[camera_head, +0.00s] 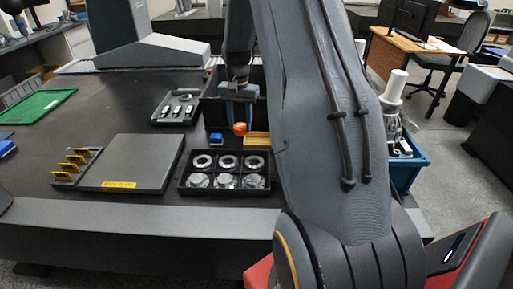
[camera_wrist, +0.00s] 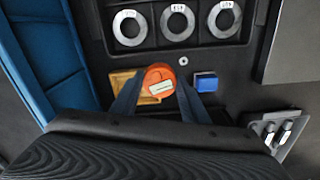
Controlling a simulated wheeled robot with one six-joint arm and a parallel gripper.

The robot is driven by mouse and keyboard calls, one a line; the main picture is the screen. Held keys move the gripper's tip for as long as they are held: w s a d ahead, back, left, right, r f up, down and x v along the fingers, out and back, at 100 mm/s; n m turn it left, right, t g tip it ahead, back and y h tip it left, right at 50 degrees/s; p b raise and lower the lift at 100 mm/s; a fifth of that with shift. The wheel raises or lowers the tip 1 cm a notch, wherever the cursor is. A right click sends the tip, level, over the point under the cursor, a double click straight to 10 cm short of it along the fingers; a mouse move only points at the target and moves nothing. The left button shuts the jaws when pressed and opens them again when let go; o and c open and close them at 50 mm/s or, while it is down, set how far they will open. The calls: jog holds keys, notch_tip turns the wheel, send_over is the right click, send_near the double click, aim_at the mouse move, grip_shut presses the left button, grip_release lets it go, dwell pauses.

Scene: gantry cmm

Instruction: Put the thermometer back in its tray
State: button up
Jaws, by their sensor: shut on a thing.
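The thermometer (camera_head: 239,129) is a small orange, round-headed thing with a pale display, which faces up in the wrist view (camera_wrist: 158,80). My gripper (camera_head: 239,118) is shut on it from above, with blue fingers on either side of its head in the wrist view (camera_wrist: 160,92). Its lower part is hidden. A yellow-brown wooden tray (camera_head: 257,139) lies on the dark table right beside the thermometer; in the wrist view it shows just left (camera_wrist: 121,88), partly covered by a finger. No label shows which tray is the thermometer's.
A black tray (camera_head: 224,172) of metal rings and cylinders stands nearer the front edge. A small blue block (camera_head: 216,139) lies left of the thermometer. A tray of silver blocks (camera_head: 160,121) and a grey plate (camera_head: 130,162) lie further left. A blue bin (camera_head: 417,165) stands right.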

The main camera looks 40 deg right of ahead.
jog(key=d+m, duration=0.3)
jog(key=d, duration=0.5)
jog(key=f, duration=0.8)
jog(key=shift+w+d+f+p, duration=0.1)
jog(key=shift+w+f+p, duration=0.15)
jog(key=shift+p, duration=0.15)
jog(key=shift+f, duration=0.1)
jog(key=o, duration=1.2)
jog(key=shift+c, duration=0.2)
